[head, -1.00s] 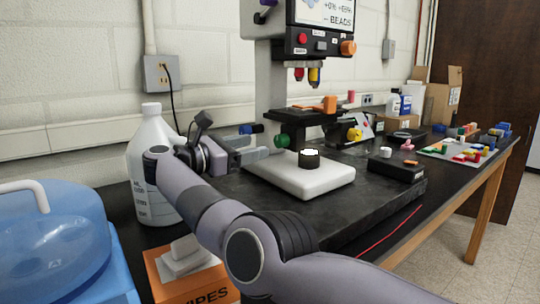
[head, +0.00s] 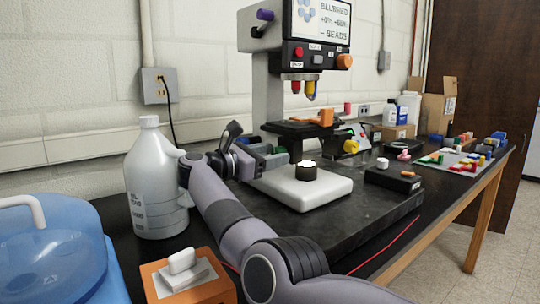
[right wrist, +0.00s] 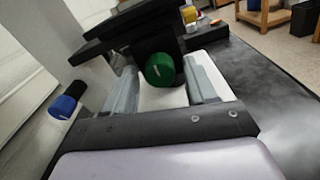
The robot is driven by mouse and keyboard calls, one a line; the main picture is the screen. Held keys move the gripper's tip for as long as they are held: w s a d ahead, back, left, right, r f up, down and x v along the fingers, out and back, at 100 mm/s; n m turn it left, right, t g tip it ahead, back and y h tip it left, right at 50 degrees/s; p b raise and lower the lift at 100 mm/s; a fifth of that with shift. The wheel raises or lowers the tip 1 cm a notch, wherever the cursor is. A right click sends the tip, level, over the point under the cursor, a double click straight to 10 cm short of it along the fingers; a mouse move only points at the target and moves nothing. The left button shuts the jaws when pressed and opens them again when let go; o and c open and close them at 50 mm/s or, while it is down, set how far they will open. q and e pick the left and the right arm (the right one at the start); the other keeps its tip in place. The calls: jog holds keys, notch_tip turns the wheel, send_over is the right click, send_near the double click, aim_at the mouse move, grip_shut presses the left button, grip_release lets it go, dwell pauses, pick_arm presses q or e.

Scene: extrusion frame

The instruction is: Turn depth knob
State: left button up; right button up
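The microscope (head: 268,90) stands on a white base (head: 310,190) and carries several coloured knobs. I cannot read which one is the depth knob. A green knob (right wrist: 160,69) sits on the side of the dark stage holder, and it also shows partly in the head view (head: 281,149). My right gripper (right wrist: 163,88) is open. Its two grey fingers point toward the green knob, one on each side of it in the wrist view. I cannot tell whether they touch it. A blue knob (right wrist: 62,106) sits to the left, outside the fingers. My left gripper is not in view.
A white jug (head: 150,190) stands close to my right wrist. A wipes box (head: 187,280) and a blue container (head: 50,255) are at the front left. The dark slab (head: 365,215) has clear space in front of the base. A yellow knob (head: 350,146) is farther right.

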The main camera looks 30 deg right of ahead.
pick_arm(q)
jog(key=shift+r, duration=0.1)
pick_arm(e)
jog(key=c, duration=0.8)
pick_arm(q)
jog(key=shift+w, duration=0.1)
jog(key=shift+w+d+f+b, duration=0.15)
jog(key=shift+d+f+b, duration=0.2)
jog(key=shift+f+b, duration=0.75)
pick_arm(e)
jog(key=shift+f+m+b, duration=0.1)
jog(key=shift+m+b, duration=0.2)
jog(key=shift+m, duration=7.6)
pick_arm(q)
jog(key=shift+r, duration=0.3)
pick_arm(e)
jog(key=o, duration=1)
jog(key=shift+o, duration=0.2)
